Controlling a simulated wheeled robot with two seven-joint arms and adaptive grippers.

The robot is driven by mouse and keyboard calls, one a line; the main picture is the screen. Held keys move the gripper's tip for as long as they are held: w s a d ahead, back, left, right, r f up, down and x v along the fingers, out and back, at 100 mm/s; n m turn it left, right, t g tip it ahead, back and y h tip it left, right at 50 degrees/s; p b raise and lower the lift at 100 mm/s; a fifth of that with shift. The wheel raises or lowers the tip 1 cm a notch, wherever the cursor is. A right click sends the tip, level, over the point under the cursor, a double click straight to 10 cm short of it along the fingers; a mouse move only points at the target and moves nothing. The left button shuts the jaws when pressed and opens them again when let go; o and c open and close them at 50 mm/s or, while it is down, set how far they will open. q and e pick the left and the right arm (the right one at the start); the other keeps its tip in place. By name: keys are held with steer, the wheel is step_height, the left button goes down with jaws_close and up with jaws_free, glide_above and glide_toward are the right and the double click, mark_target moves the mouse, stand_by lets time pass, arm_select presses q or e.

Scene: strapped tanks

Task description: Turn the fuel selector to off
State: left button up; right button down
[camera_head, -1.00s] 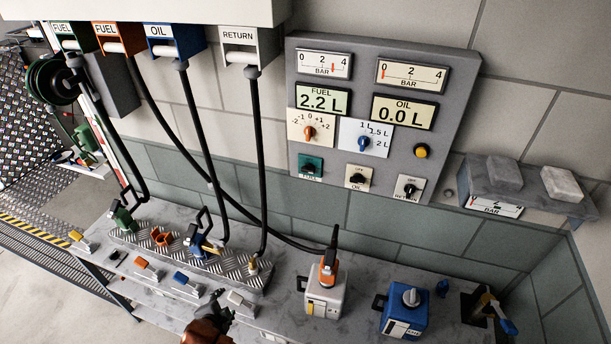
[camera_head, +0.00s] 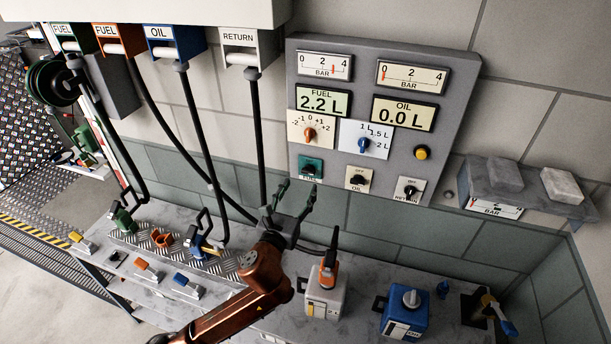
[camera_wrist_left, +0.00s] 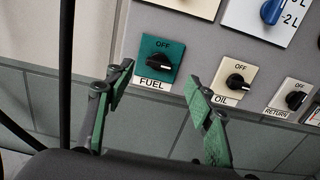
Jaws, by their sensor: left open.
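The fuel selector (camera_head: 311,168) is a black knob on a green plate marked OFF and FUEL, at the lower left of the grey panel. It also shows in the left wrist view (camera_wrist_left: 160,62), where its knob lies roughly crosswise, not pointing up at OFF. My left gripper (camera_head: 296,193) is open and empty, just below the fuel selector and apart from it. In the left wrist view its two green-padded fingers (camera_wrist_left: 158,92) stand either side below the green plate. My right gripper is not in view.
The oil selector (camera_head: 357,179) and return selector (camera_head: 409,188) sit to the right on the panel. A black hose hangs close to the left of my left gripper. A white can (camera_head: 324,298) with an orange nozzle and a blue can (camera_head: 404,314) stand on the bench below.

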mark_target(307, 172)
arm_select(q)
steer(key=x, duration=0.7)
steer(key=shift+f, duration=0.15)
steer(key=shift+c, duration=0.3)
steer(key=c, duration=1.1)
